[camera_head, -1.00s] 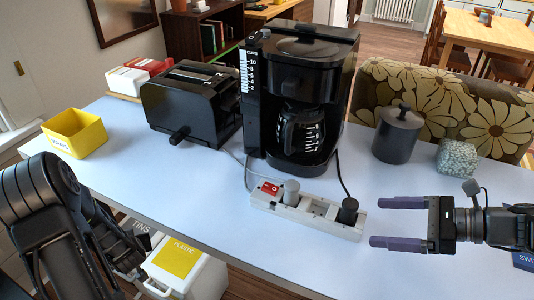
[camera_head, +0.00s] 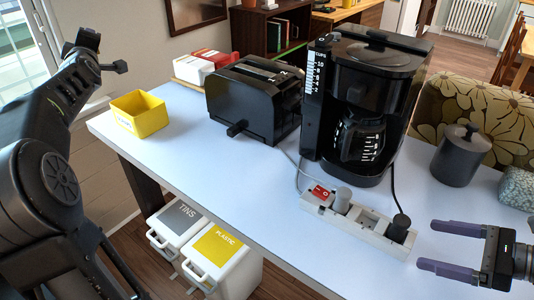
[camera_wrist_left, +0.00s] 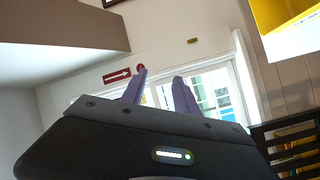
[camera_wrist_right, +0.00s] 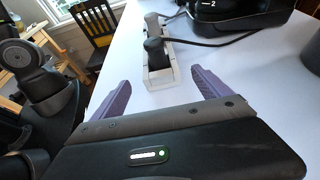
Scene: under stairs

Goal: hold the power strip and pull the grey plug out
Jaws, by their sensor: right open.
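The white power strip (camera_head: 368,236) lies on the table in front of the coffee maker. The grey plug (camera_head: 342,199) stands in it beside the red switch (camera_head: 320,192). A black plug (camera_head: 399,229) sits at its right end. My right gripper (camera_head: 426,246) is open and empty, just right of that end, fingers pointing left.
The coffee maker (camera_head: 365,105) stands behind the strip, with a black toaster (camera_head: 253,100) to its left. A grey canister (camera_head: 461,154) is at the right. A yellow box (camera_head: 140,114) stands at the table's left end. The table's front left is clear.

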